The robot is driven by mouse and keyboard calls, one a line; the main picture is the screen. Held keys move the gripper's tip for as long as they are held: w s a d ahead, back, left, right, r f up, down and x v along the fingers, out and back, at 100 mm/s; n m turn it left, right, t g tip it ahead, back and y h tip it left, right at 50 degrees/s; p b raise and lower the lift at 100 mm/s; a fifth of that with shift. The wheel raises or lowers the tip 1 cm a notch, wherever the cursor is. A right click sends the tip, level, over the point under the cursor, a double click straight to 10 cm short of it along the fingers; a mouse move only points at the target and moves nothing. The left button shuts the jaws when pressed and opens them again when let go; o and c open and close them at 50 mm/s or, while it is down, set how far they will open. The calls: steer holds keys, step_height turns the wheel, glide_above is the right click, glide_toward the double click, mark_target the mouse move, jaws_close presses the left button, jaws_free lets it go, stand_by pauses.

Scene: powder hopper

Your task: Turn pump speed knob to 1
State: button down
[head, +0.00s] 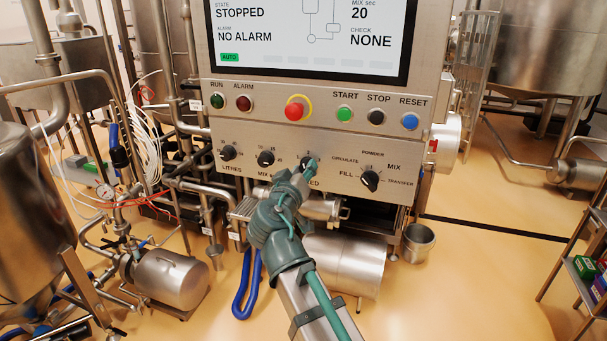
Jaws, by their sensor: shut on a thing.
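The pump speed knob (306,161) is the third black knob from the left in the lower row of the control panel (330,140). My gripper (310,167) reaches up from below and is shut on this knob. My fingers and wrist cover most of the knob and its label; only the letters "ED" show below it. I cannot tell where its pointer stands.
The LITRES knob (228,153) and the MIX knob (266,159) are to the left. The mode selector (370,181) is to the right. Above are a red emergency stop (295,110), the START button (344,113) and the screen (308,38), reading STOPPED.

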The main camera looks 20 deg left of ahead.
steer(key=n, duration=0.8)
steer(key=shift+a+n+p, duration=0.1)
steer(key=shift+n+p, duration=0.2)
steer(key=shift+h, duration=0.3)
steer(key=c, duration=0.8)
jaws_free()
steer(key=shift+o, duration=0.2)
steer(key=shift+s, duration=0.1)
steer(key=s, duration=1.2)
steer(key=shift+r, duration=0.2)
steer(key=shift+w, duration=0.1)
